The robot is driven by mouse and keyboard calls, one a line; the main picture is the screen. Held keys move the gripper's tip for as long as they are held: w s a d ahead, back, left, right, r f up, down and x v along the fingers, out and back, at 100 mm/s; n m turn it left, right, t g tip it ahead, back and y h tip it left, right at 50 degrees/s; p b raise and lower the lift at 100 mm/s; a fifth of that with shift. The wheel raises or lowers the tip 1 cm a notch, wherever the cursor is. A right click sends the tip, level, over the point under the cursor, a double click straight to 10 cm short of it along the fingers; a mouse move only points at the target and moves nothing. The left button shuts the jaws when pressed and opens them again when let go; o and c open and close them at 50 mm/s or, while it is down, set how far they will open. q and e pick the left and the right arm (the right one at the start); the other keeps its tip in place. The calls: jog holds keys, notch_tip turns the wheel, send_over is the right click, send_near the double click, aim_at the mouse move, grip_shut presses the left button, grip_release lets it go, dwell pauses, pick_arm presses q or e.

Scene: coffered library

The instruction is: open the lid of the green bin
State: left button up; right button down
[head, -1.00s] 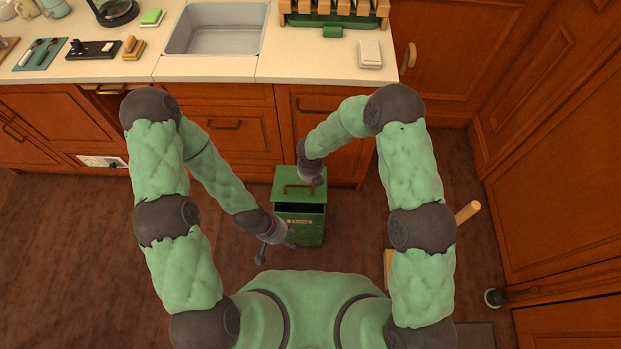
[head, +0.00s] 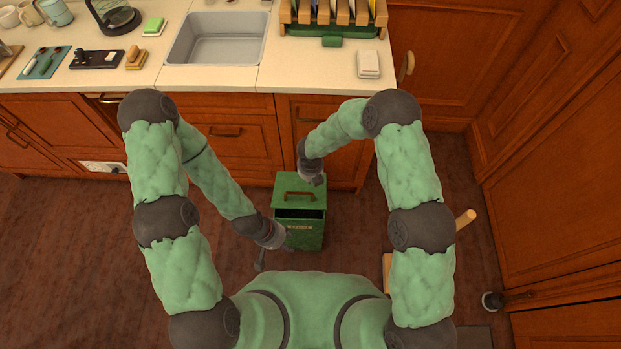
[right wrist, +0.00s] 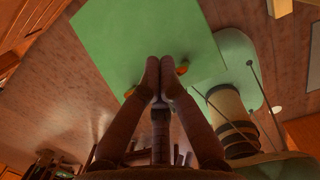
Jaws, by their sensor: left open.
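The green bin (head: 304,238) stands upright on the floor in front of the lower cabinets. Its green lid (head: 287,181) has a brown bar handle (head: 299,196). A dark gap shows below the lid's front edge; I cannot tell how far the lid is raised. My left gripper (head: 274,256) is open and empty, low at the bin's left front side. My right gripper (right wrist: 158,62) has its fingertips together over the green lid in the right wrist view. Orange-brown handle ends (right wrist: 183,67) show on both sides of the fingers; contact with the handle is unclear.
The counter (head: 230,79) with a sink (head: 215,50) and small items runs behind the bin. Cabinet fronts (head: 230,140) stand close behind it. A wooden handle (head: 466,216) sticks out beside my right arm. A dark door stop (head: 492,300) is at right. Floor at left is clear.

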jog(key=shift+w+r+p, duration=0.3)
jog(key=shift+w+p, duration=0.25)
jog(key=shift+w+r+p, duration=0.3)
jog(key=shift+w+p, duration=0.2)
jog(key=shift+w, duration=0.05)
dwell(0.9)
